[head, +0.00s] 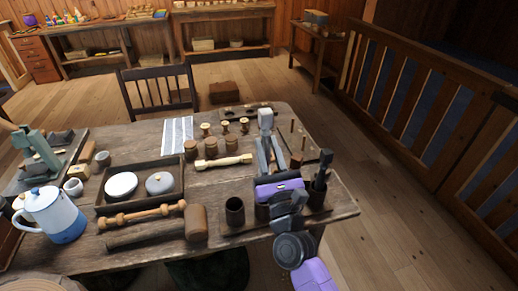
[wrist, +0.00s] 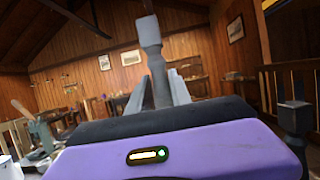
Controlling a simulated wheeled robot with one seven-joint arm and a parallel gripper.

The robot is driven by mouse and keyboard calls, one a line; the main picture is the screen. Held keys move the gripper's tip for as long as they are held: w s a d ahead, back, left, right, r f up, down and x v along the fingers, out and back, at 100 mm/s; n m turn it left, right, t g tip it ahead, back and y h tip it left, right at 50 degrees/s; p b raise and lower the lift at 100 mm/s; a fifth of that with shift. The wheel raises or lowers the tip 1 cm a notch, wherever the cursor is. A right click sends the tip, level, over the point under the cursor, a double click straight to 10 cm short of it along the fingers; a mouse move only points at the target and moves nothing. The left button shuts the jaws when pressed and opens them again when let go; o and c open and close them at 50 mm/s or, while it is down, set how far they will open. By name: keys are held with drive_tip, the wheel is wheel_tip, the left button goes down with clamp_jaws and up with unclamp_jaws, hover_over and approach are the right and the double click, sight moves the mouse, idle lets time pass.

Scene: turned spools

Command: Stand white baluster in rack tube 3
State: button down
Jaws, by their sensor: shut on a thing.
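My gripper (head: 268,150) is shut on a pale grey-white baluster (head: 265,118) with a square block end, held roughly upright, block up. In the wrist view the baluster (wrist: 151,50) rises between the two grey fingers (wrist: 150,95); its lower part is hidden behind my gripper body. The dark rack (head: 240,230) stands at the table's front right. Its left tube (head: 235,212) looks empty. Its right tube (head: 317,196) holds a dark baluster (head: 322,168), also in the wrist view (wrist: 293,120). My arm hides the rack's middle; no tube numbers are readable.
A cream turned piece (head: 223,162) lies behind the rack, near several small wooden spools (head: 207,144). A mallet (head: 195,222) and a turned wooden spindle (head: 140,214) lie left of the rack.

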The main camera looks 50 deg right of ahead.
drive_tip(key=shift+f+b, duration=2.2)
drive_tip(key=shift+f, duration=0.5)
drive_tip(key=shift+f+b, duration=0.45)
drive_tip(key=shift+b, duration=0.3)
drive_tip(key=shift+f+b, duration=0.5)
drive_tip(key=shift+b, duration=0.05)
drive_tip(key=shift+f+b, duration=1.3)
drive_tip(key=shift+b, duration=0.1)
drive_tip(key=shift+f, duration=0.15)
drive_tip(key=shift+f+b, duration=1.35)
drive_tip(key=shift+b, duration=0.2)
